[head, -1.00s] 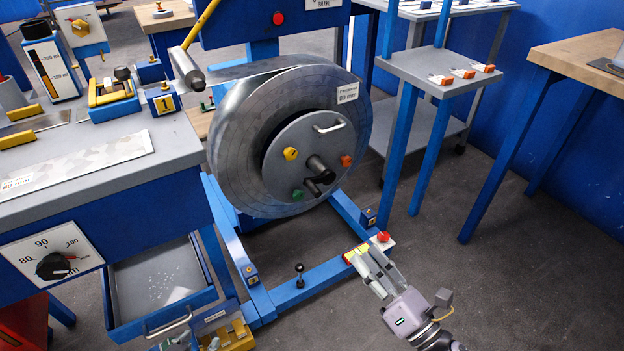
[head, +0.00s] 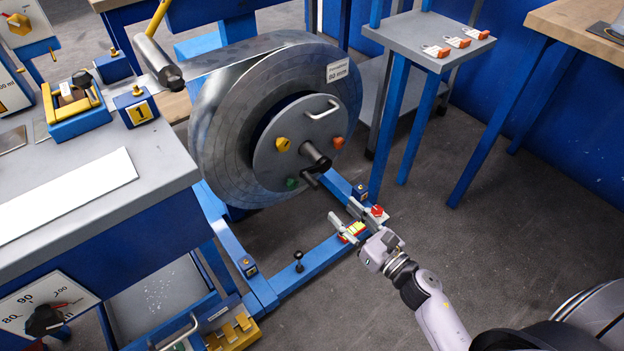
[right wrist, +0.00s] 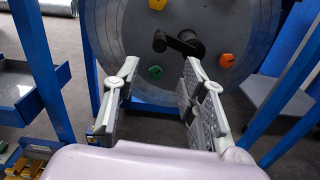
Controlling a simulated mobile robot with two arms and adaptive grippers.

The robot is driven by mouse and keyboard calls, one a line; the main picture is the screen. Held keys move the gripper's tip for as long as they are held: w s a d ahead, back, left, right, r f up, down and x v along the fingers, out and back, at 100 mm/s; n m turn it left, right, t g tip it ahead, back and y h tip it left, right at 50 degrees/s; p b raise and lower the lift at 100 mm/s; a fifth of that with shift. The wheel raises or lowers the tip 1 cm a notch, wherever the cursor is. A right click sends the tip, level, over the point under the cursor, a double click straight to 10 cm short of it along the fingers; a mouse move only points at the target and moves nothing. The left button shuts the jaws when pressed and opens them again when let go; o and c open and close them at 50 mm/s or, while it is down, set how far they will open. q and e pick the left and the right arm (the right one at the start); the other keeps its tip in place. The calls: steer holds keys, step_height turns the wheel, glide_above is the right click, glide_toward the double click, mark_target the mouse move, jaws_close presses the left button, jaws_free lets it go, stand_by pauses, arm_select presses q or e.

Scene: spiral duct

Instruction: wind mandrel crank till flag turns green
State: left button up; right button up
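The mandrel crank (head: 315,166), a dark hub with an offset handle, sticks out of the grey disc on the front of the spiral duct drum (head: 235,115). It also shows in the right wrist view (right wrist: 179,44), ahead of and above the fingertips. My right gripper (head: 344,212) is open and empty, below and to the right of the crank and apart from it. Its two spread fingers show in the right wrist view (right wrist: 160,72). I cannot make out which thing is the flag. My left gripper is not in view.
A blue floor frame (head: 312,262) with a black-knobbed lever (head: 298,258) lies below. A red button (head: 377,211) is beside my gripper.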

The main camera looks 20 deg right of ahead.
mark_target(305, 174)
steer(key=x, duration=1.2)
steer(key=shift+w+a, duration=0.1)
steer(key=shift+w, duration=0.2)
steer(key=shift+c, duration=0.5)
jaws_close()
